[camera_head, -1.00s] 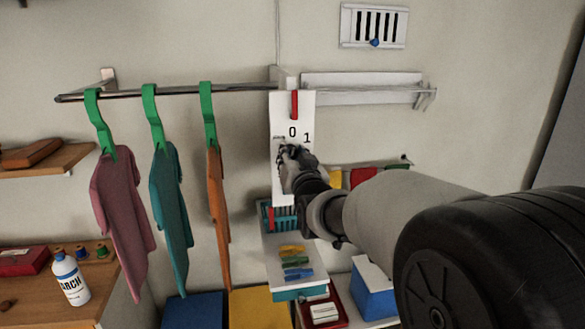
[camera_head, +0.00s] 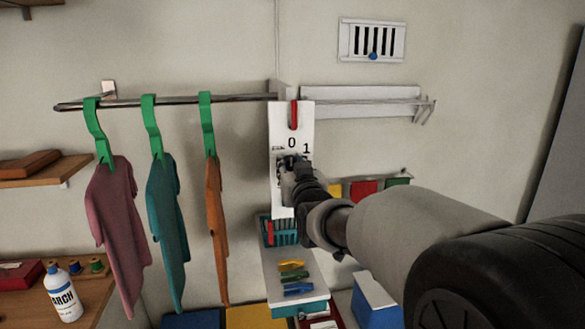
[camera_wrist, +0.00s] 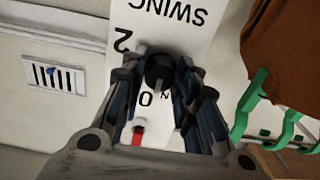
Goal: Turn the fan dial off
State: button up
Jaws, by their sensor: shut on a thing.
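The white fan panel (camera_head: 280,198) hangs on the wall below the rail's right end, marked 0 and 1. A red piece (camera_head: 294,115) sits at its top. My gripper (camera_head: 288,165) is at the middle of the panel, just below the 0, and hides the dial in the head view. In the wrist view the panel (camera_wrist: 195,40) appears upside down with "SWING", 2 and 0 on it. The black dial (camera_wrist: 160,72) lies between the fingers of my gripper (camera_wrist: 162,85), which are shut on it. The dial's pointing direction is hard to make out.
Pink, teal (camera_head: 167,225) and orange garments hang from green hangers on the rail (camera_head: 180,101) left of the panel. A vent (camera_head: 372,40) with a blue knob is on the wall at upper right. A basket (camera_head: 280,232) and pegs (camera_head: 294,277) are below.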

jog(key=o, duration=1.1)
jog(key=v, duration=1.2)
jog(key=s+d+f+m+g+h, duration=0.1)
jog(key=s+d+f+g, duration=0.3)
jog(key=s, duration=0.7)
jog(key=s+d+f+m+g+h, duration=0.1)
jog(key=s+d+f+g+h, duration=0.1)
jog(key=s+d+f+g, duration=0.2)
jog(key=s+d+f+m+g+h, duration=0.1)
jog(key=s+d+f+g, duration=0.3)
jog(key=s, duration=1.4)
jog(key=d+f+h, duration=0.1)
jog(key=d+f, duration=0.3)
jog(key=f, duration=0.2)
jog(key=shift+d+g, duration=0.25)
jog(key=shift+g, duration=0.15)
